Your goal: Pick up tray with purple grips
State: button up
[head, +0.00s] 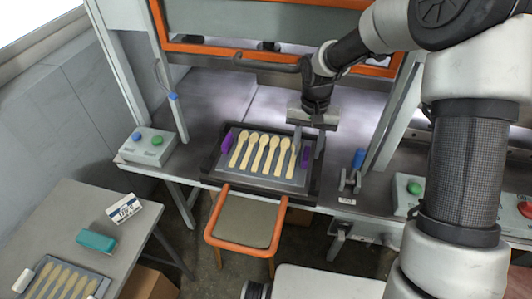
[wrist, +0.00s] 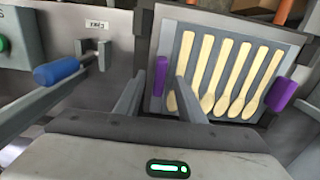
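The grey tray (head: 268,181) with several wooden spoons (head: 262,152) lies in a dark frame on the press table. It has a purple grip (head: 227,141) on the left and another purple grip (head: 306,156) on the right in the head view. My gripper (head: 308,150) is over the tray's right end, open and empty. In the wrist view, the tray (wrist: 288,50) shows upside round, and its near-side purple grip (wrist: 160,75) appears between my two open fingers (wrist: 157,92). The fingers do not visibly touch it. The other purple grip (wrist: 281,94) is at the right there.
A blue-handled clamp (head: 358,160) stands right of the tray. Button boxes stand left (head: 149,146) and right (head: 407,192). An orange-edged stool (head: 243,220) is in front. A side table at lower left holds a second spoon tray (head: 57,280), a teal block (head: 95,241) and a label card (head: 124,208).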

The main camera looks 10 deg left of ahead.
notch_tip(320, 180, down, 2)
jog(key=shift+f, duration=0.15)
grip_shut()
jog(key=shift+w, duration=0.1)
